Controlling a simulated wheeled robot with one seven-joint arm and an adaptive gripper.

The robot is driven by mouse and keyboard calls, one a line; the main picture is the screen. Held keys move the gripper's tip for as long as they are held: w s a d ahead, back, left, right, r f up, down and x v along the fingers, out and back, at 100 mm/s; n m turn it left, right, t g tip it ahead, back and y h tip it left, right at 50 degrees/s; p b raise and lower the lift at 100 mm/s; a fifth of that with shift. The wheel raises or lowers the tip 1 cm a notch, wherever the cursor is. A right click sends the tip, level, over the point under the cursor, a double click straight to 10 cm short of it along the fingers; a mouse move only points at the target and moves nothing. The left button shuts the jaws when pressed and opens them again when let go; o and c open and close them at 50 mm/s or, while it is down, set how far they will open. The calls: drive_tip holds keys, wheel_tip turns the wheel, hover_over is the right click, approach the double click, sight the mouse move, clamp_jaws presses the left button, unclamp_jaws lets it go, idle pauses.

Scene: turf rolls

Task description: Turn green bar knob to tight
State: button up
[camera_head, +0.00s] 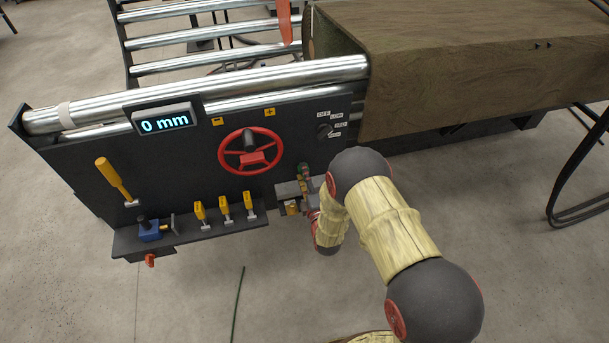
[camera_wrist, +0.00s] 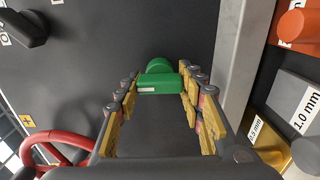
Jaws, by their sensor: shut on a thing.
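The green bar knob (camera_wrist: 158,83) sits on the dark panel in the wrist view, a round green body with a bar across it and a small pale mark on the bar. My gripper (camera_wrist: 162,77) is shut on the bar, with its yellow-padded fingers on either side of it. In the head view only a small green bit of the knob (camera_head: 303,170) shows beside my gripper (camera_head: 304,188), and my arm hides part of that area. No tight marking can be read in either view.
A red handwheel (camera_head: 251,152) is left of the knob, and a black selector (camera_head: 324,130) is above right. The display (camera_head: 165,122) reads 0 mm. Yellow-handled tools (camera_head: 225,207) stand left.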

drive_tip(key=o, duration=1.2)
drive_tip(key=v, duration=1.2)
drive_tip(key=w+d+r+m+g+h, duration=0.2)
drive_tip(key=w+r+m, duration=0.4)
drive_tip(key=r, duration=0.5)
drive_tip(key=s+d+r+m+g+h+p, duration=0.15)
drive_tip(key=d+r+m+g, duration=0.35)
drive_tip(key=r, duration=0.7)
drive_tip(key=s+d+r+m+g+p, duration=0.1)
drive_tip(key=s+d+r+m, duration=0.2)
drive_tip(key=s+r, duration=0.3)
drive_tip(key=s+d+r+m+g, duration=0.15)
drive_tip(key=s+d+r, duration=0.25)
drive_tip(key=s, duration=0.4)
drive_tip(key=s+d+r+m+g, duration=0.1)
drive_tip(key=s+m, duration=0.2)
drive_tip(key=s, duration=0.6)
drive_tip(key=s+d+r+m+g+h, duration=0.1)
drive_tip(key=s+d+r+m, duration=0.1)
drive_tip(key=s, duration=0.7)
drive_tip(key=shift+s+m+p, duration=0.25)
drive_tip(key=shift+m+p, duration=0.15)
drive_tip(key=shift+m, duration=0.05)
